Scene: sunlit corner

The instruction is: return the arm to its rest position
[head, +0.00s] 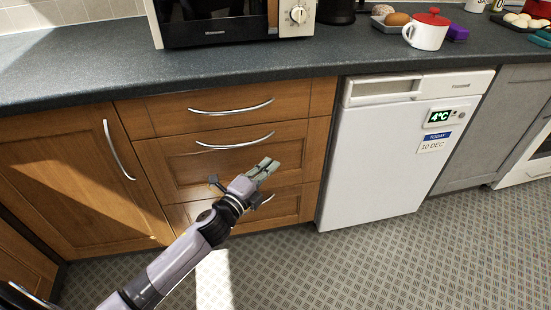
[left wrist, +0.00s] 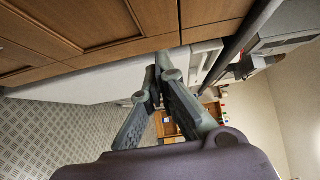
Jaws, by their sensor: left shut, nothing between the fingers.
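My left arm comes in from the lower left of the head view. Its gripper (head: 267,165) is shut and empty, in front of the wooden drawers (head: 225,160) below the worktop. In the left wrist view the two grey fingers (left wrist: 158,75) meet at their tips with nothing between them. My right gripper is in neither view.
A dark worktop (head: 120,78) runs above the drawers and bears a microwave (head: 215,28) and a red-lidded white pot (head: 427,30). A white fridge (head: 380,160) stands right of the drawers. The patterned floor (head: 300,275) in front is clear.

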